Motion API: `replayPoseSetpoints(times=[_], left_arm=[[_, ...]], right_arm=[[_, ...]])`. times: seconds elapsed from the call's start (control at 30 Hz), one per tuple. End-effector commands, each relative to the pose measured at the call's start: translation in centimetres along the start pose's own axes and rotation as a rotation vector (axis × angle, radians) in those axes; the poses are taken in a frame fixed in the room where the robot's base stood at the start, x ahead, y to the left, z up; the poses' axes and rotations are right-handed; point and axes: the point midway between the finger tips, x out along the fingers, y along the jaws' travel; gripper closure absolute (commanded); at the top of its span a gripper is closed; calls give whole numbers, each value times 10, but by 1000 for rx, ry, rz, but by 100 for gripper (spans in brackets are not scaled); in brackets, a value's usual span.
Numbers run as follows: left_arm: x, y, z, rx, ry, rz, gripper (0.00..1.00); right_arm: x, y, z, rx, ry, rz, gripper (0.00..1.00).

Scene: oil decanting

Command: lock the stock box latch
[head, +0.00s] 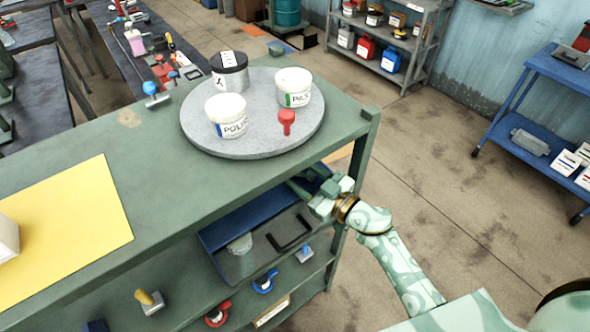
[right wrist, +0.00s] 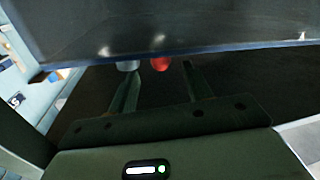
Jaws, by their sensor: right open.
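The blue box (head: 212,239), which looks like the stock box, sits on the shelf under the green bench top. Its grey top carries a black handle (head: 290,234) and a pale round object (head: 240,243). My right gripper (head: 303,186) is at the box's far right end, just under the bench edge and partly hidden by it. In the right wrist view its two fingers (right wrist: 164,88) are apart with nothing between them. A dark panel with a blue edge (right wrist: 200,52) crosses above the fingertips. I cannot clearly make out the latch. My left gripper is not in view.
A grey round turntable (head: 200,133) on the bench (head: 150,170) holds several jars and a red object (head: 287,121). A yellow sheet (head: 75,225) lies at left. Small tools stand on the lower shelf. Floor (head: 440,180) to the right is clear.

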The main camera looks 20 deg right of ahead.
Motion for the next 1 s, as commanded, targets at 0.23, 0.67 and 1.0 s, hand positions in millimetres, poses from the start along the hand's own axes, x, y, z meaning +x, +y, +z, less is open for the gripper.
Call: replayPoseSetpoints(times=[0.23, 0.67, 1.0], left_arm=[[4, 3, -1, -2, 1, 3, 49], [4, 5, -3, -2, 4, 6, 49], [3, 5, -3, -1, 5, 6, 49]], right_arm=[[31, 0, 0, 2, 1, 0, 50], [34, 0, 0, 1, 0, 0, 78], [33, 0, 0, 1, 3, -16, 100]])
